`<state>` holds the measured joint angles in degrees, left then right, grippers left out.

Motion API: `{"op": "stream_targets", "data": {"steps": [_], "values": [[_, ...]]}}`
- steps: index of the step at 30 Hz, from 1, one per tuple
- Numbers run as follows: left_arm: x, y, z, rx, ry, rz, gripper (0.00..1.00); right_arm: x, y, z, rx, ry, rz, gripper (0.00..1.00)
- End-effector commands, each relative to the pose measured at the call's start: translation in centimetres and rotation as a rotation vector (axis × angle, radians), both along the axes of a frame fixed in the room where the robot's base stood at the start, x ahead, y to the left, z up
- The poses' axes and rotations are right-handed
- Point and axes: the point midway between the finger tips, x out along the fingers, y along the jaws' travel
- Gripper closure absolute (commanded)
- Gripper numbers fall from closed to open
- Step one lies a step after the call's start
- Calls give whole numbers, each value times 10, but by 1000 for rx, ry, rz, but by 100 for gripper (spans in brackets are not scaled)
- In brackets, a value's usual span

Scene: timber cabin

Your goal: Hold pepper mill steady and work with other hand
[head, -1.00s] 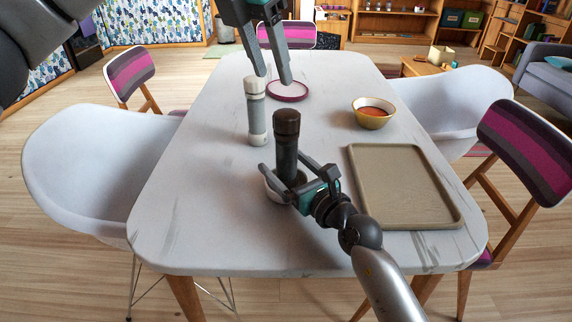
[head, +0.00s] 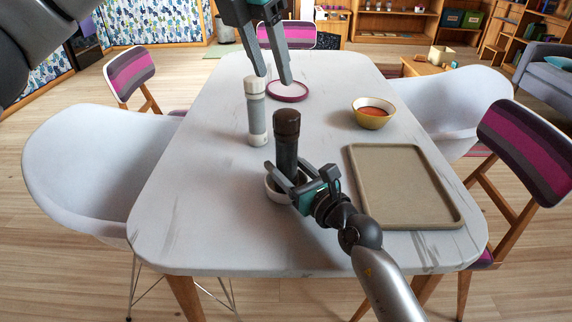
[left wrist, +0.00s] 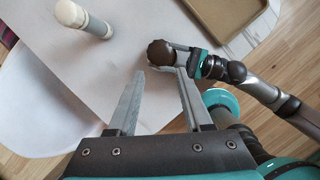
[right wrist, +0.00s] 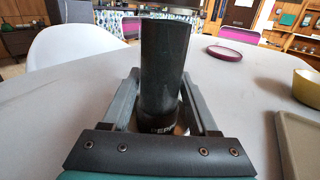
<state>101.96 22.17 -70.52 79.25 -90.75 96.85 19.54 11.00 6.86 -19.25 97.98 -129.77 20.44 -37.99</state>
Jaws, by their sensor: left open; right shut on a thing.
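The dark pepper mill (head: 287,150) with a brown top stands upright over a small white bowl (head: 273,189) near the middle of the table. My right gripper (head: 283,180) is shut on the mill's lower body; the right wrist view shows the mill (right wrist: 165,70) between its fingers. My left gripper (head: 274,80) is open and empty, above and beyond the mill. In the left wrist view the mill's brown top (left wrist: 161,52) lies beyond the open fingers. The bowl is partly hidden by the mill and the right gripper.
A white and grey mill (head: 256,112) stands left of the pepper mill. A beige tray (head: 452,213) lies to the right, a yellow bowl (head: 370,120) with orange contents behind it. A magenta-rimmed plate (head: 287,97) is farther back. The table's left front is clear.

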Motion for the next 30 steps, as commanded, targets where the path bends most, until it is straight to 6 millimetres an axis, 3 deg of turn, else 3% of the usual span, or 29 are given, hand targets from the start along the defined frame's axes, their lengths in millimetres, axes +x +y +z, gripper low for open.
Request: {"op": "stream_targets", "data": {"steps": [6,15,23,30], "values": [[0,0,0,0,0,0,50,0,0,0,-1,1,0,100],[9,-3,-9,21,35,-75,20,0,0,-1,-1,1,0,100],[14,-6,-24,26,47,-111,20,0,0,-1,-1,1,0,100],[21,-13,-55,26,48,-109,20,0,0,-1,-1,1,0,100]]}}
